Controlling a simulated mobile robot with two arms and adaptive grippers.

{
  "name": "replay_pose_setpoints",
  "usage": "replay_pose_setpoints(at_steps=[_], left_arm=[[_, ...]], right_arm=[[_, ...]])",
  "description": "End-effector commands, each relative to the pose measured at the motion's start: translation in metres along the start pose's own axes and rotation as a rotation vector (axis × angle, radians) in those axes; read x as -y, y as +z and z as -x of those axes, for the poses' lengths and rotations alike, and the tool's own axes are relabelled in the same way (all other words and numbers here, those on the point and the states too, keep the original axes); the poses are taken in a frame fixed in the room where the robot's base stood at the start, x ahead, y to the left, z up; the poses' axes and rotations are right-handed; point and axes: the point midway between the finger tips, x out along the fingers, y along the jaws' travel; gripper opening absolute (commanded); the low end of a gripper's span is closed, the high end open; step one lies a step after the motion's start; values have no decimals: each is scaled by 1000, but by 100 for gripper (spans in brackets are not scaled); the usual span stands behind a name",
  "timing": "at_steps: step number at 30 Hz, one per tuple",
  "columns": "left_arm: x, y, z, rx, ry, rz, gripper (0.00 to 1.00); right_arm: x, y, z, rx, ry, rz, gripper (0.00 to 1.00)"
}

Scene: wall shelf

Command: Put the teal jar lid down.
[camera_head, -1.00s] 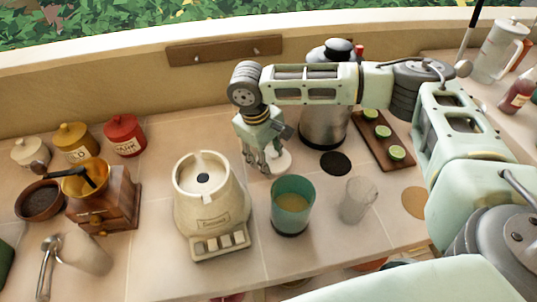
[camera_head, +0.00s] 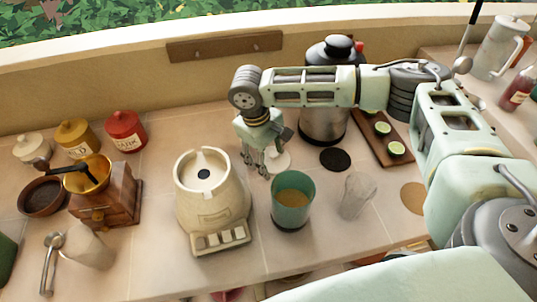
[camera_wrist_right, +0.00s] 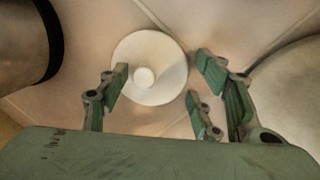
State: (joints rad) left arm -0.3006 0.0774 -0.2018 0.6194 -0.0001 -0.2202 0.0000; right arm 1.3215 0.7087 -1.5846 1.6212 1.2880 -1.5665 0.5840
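The jar lid, a pale cream disc with a small round knob (camera_head: 279,160), lies flat on the counter behind the teal jar (camera_head: 292,203). The jar stands upright, uncovered, with tan contents inside. My right gripper (camera_head: 256,163) is just left of the lid in the head view and partly hides it. In the wrist view the lid (camera_wrist_right: 165,76) shows beyond the spread fingers of the right gripper (camera_wrist_right: 165,88), with clear space around its knob. The right gripper is open and empty. My left gripper is not in view.
A cream blender base (camera_head: 212,205) stands left of the jar, and a clear glass (camera_head: 357,195) stands right of it. A steel dispenser (camera_head: 323,120) and a dark round coaster (camera_head: 335,159) are behind. A board with lime slices (camera_head: 392,158) is at right.

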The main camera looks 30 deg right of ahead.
Motion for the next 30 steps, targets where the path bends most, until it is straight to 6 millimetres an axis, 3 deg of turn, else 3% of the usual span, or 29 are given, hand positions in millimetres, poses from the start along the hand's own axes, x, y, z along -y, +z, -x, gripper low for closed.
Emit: replay_pose_setpoints(at_steps=[11, 16, 30], left_arm=[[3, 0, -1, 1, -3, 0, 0], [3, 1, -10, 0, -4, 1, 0], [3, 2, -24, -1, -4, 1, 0]], right_arm=[[0, 0, 1, 0, 0, 0, 65], [-3, 0, 12, -3, 2, -2, 65], [-2, 0, 112, -2, -1, -1, 65]])
